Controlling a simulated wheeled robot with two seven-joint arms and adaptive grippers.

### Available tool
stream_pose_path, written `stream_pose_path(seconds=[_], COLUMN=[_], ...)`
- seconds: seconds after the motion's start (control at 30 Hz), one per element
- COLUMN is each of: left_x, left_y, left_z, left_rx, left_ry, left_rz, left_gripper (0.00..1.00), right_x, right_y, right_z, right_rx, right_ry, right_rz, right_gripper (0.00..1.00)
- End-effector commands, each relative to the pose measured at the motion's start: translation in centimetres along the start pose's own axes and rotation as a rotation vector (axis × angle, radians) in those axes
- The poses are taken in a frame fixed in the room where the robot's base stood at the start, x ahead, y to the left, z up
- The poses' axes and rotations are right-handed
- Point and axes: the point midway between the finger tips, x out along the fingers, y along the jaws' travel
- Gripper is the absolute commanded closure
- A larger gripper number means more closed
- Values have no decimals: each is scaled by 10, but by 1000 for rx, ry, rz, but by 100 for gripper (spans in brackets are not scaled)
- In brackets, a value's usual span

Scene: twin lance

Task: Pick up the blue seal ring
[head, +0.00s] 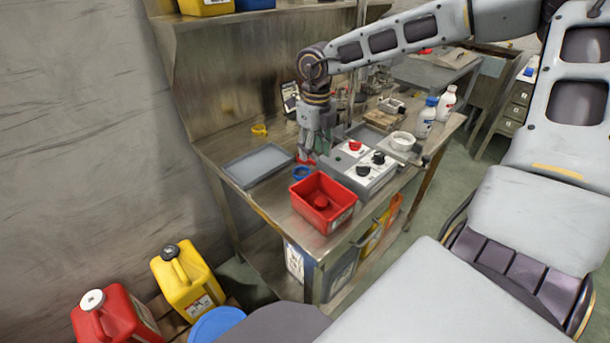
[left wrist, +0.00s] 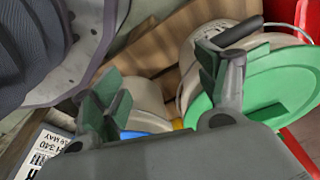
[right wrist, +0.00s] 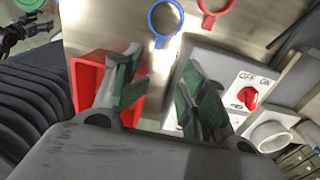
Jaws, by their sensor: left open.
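The blue seal ring (head: 303,173) lies flat on the metal workbench, between the grey tray and the control box, just behind the red bin. In the right wrist view the blue ring (right wrist: 152,12) shows at the top, beyond the fingertips. A red ring (right wrist: 203,21) lies beside it. My left gripper (left wrist: 160,78) shows only in the left wrist view, open and empty, over containers with a green lid (left wrist: 255,85).
The red bin (head: 338,218) stands at the bench's front edge with a red item inside. The control box (head: 380,180) with knobs stands right of the rings. A grey tray (head: 258,165) and a yellow ring (head: 259,130) lie left. White bottles (head: 427,120) stand farther right.

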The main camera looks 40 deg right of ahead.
Motion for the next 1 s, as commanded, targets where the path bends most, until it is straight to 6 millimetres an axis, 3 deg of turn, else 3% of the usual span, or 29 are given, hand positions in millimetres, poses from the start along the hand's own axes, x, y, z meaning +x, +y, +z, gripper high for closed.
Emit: stream_pose_path(seconds=[0.4,1.0], left_x=[10,12], left_y=[-6,-8], left_z=[4,9], left_rx=[0,1], left_ry=[12,7], left_rz=[-9,-12], left_gripper=[26,26], right_x=[-42,-47], right_y=[0,0], right_z=[0,1], right_rx=[1,6], right_ry=[-2,-2], right_rz=[0,4], right_gripper=[58,59])
